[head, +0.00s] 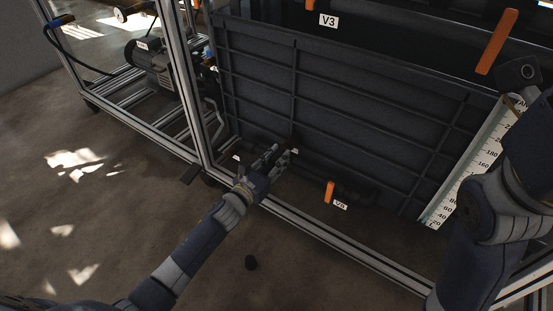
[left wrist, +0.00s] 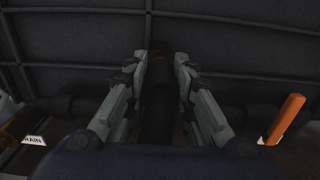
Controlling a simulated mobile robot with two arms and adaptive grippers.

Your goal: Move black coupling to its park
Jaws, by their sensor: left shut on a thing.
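My left gripper (head: 279,156) reaches over the low front rail of the frame, by the foot of the dark ribbed tank. In the left wrist view, my left gripper (left wrist: 158,75) is shut on the black coupling (left wrist: 157,90), a dark cylinder with a faint orange ring near its far end. The fingers hide most of the coupling in the head view. I cannot tell whether it is seated on anything, and I cannot make out its park. My right arm shows at the right, but its gripper is out of view.
An orange handle (head: 329,192) stands beside the V8 label (head: 340,205), right of my left gripper. A DRAIN label (left wrist: 33,140) is at left. A white scale (head: 473,166) leans at right. A pump (head: 152,62) sits in the frame.

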